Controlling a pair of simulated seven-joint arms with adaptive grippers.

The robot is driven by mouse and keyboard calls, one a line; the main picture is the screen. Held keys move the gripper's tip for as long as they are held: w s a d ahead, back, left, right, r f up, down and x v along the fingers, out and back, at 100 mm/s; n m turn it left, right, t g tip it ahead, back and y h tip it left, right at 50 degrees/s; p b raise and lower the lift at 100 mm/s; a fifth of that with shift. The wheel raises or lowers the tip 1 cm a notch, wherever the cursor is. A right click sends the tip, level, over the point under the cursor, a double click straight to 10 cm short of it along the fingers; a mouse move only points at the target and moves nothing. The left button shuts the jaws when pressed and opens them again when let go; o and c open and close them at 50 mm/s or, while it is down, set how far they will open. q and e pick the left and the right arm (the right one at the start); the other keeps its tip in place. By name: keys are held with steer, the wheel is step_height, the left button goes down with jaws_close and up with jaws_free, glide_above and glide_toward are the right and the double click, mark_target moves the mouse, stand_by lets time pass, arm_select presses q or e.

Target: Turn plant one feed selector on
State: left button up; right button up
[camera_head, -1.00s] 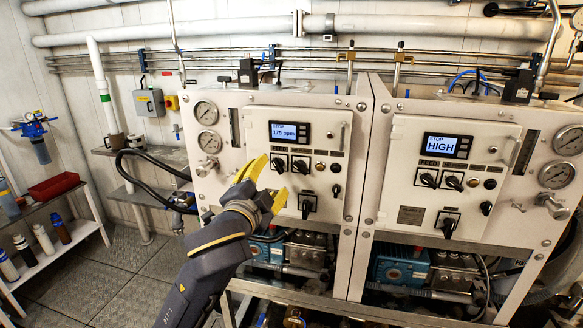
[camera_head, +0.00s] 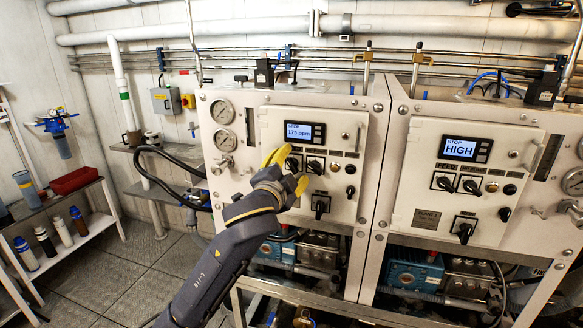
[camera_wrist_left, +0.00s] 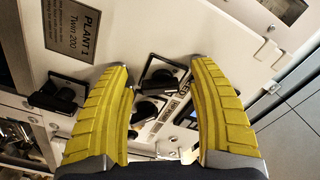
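Plant one is the left cabinet, its display (camera_head: 299,131) reading STOP 175 ppm. Its feed selector (camera_head: 292,162), a black knob on the left of the upper pair, is partly hidden by my gripper. My left gripper (camera_head: 290,170) is open and empty at the panel, fingertips around the feed selector's area. In the left wrist view the feed selector (camera_wrist_left: 161,79) lies between the spread yellow fingers (camera_wrist_left: 160,65), apart from both; the neighbouring knob (camera_wrist_left: 146,108) is also between them. I cannot tell the feed selector's exact setting. My right gripper is not in view.
The larger lower knob (camera_head: 321,206) sits just below right of my gripper. The PLANT 1 plate (camera_wrist_left: 82,30) shows in the wrist view. The plant two panel (camera_head: 462,183) reads HIGH. A shelf with bottles (camera_head: 62,232) stands at left.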

arm_select(q)
jaws_close()
steer(key=shift+f, duration=0.2)
stand_by(0.5)
